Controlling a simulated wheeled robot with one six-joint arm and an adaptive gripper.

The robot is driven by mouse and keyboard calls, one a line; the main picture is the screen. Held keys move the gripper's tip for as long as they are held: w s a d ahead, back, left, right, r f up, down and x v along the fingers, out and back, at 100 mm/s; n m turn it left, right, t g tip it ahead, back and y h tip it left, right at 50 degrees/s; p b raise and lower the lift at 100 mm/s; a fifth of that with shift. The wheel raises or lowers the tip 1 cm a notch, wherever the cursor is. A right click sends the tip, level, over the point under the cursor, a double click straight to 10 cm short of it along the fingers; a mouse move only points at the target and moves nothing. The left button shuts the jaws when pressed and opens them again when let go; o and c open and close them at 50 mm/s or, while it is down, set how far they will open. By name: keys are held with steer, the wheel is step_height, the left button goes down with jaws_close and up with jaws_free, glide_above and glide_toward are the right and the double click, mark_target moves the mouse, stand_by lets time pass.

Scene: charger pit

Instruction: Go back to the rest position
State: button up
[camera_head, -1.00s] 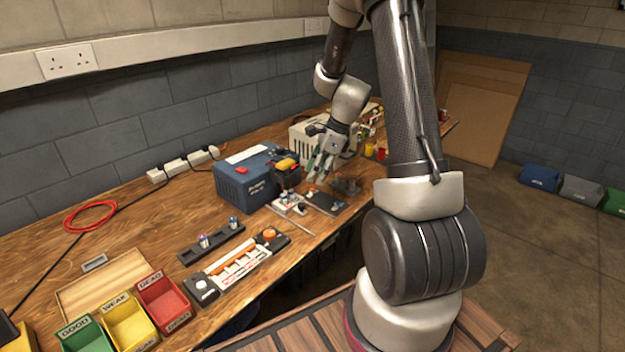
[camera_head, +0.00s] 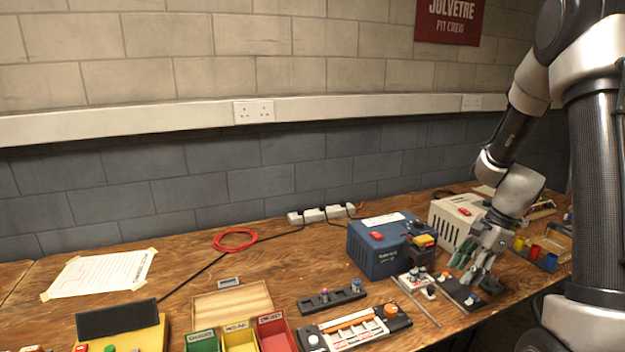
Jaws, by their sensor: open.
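My gripper (camera_head: 474,274) is at the right of the camera_head view, above the bench near the dark flat pad (camera_head: 460,292). Its fingers point down and stand apart, and I see nothing held between them. My arm comes down from the upper right and hides part of the bench's right end. The blue box (camera_head: 375,250) with a red button stands left of my gripper. A cream box (camera_head: 447,222) stands behind it. A small light board (camera_head: 412,283) lies just left of the pad.
Green, yellow and red bins (camera_head: 275,334) stand at the front. A tester strip (camera_head: 352,328) and a dark rack (camera_head: 332,300) lie beside them. A red cable coil (camera_head: 235,240), a power strip (camera_head: 320,214) and a taped paper sheet (camera_head: 98,273) lie further back. Bare wood (camera_head: 185,290) shows at left.

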steer(key=s+a+r+n+t+h, duration=0.2)
steer(key=s+r+n, duration=0.6)
steer(key=s+r, duration=0.2)
steer(key=s+a+r+n+t+h, duration=0.1)
steer(key=s+r+n+t+h, duration=0.1)
steer(key=s+r+n, duration=0.6)
step_height(320, 180, up, 5)
steer(key=s, duration=0.2)
steer(key=shift+s+a+f+n, duration=0.2)
steer(key=shift+s+a+n, duration=0.15)
steer(key=shift+s+n, duration=0.05)
